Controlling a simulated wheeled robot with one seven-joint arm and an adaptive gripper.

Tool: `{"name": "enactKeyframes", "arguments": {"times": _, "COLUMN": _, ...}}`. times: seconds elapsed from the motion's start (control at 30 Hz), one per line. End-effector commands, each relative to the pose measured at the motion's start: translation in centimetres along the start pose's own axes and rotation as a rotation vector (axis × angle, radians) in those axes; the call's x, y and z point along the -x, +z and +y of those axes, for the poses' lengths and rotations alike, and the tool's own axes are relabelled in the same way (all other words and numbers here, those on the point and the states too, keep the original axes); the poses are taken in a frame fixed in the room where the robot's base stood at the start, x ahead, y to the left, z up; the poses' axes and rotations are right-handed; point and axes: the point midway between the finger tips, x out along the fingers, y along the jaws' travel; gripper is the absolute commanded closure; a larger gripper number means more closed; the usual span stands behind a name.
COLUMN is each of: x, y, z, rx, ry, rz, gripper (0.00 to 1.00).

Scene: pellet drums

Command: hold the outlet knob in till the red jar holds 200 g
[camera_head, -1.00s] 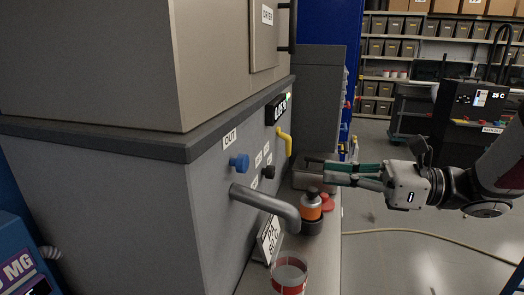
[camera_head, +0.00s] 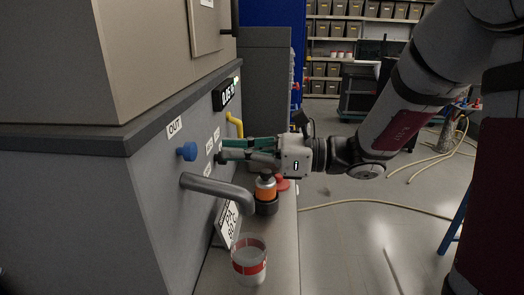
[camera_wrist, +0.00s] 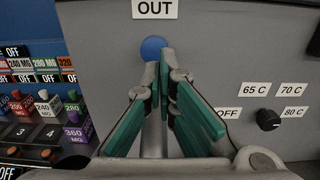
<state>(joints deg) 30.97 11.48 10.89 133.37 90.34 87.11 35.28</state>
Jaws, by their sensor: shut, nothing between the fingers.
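The blue outlet knob (camera_head: 187,151) sticks out from the grey panel under an OUT label. It also shows in the wrist view (camera_wrist: 152,47), just beyond my fingertips. My gripper (camera_head: 220,150) is shut and empty, its fingers pointing at the panel. In the head view its tips are right of the knob, with a gap between. In the wrist view the tips (camera_wrist: 162,72) overlap the knob's lower edge, so contact cannot be told there. The red-banded clear jar (camera_head: 249,264) stands on the ledge below the outlet pipe (camera_head: 215,188). Its fill level is unclear.
An orange-and-grey bottle (camera_head: 265,188) stands on the ledge below my gripper. A black dial (camera_wrist: 268,119) with temperature labels is right of the knob. A lit display (camera_head: 226,94) and a yellow handle (camera_head: 236,124) are farther along the panel. A tilted sign (camera_head: 227,223) stands behind the jar.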

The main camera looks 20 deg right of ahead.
Motion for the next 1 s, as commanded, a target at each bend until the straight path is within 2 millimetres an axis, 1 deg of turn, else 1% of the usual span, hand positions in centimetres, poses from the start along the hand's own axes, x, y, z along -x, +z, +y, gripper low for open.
{"name": "enactKeyframes", "arguments": {"times": 0.03, "x": -1.0, "y": 0.0, "z": 0.1, "rx": -0.001, "ry": 0.003, "rz": -0.001, "gripper": 1.0}}
{"name": "enactKeyframes", "arguments": {"times": 0.1, "x": -2.1, "y": 0.1, "z": 0.1, "rx": -0.001, "ry": 0.003, "rz": -0.001, "gripper": 1.0}}
{"name": "enactKeyframes", "arguments": {"times": 0.2, "x": -3.3, "y": 0.0, "z": 0.1, "rx": -0.002, "ry": 0.002, "rz": -0.001, "gripper": 1.0}}
{"name": "enactKeyframes", "arguments": {"times": 0.3, "x": -4.1, "y": 0.0, "z": 0.1, "rx": -0.001, "ry": 0.0, "rz": 0.001, "gripper": 1.0}}
{"name": "enactKeyframes", "arguments": {"times": 0.43, "x": -4.6, "y": 0.0, "z": 0.0, "rx": -0.001, "ry": -0.001, "rz": 0.0, "gripper": 1.0}}
{"name": "enactKeyframes", "arguments": {"times": 0.77, "x": -4.7, "y": 0.0, "z": 0.0, "rx": 0.0, "ry": -0.001, "rz": 0.001, "gripper": 1.0}}
{"name": "enactKeyframes", "arguments": {"times": 0.87, "x": -5.3, "y": 0.1, "z": 0.1, "rx": 0.0, "ry": 0.002, "rz": 0.001, "gripper": 1.0}}
{"name": "enactKeyframes", "arguments": {"times": 1.0, "x": -6.5, "y": 0.1, "z": 0.1, "rx": -0.001, "ry": 0.003, "rz": 0.0, "gripper": 1.0}}
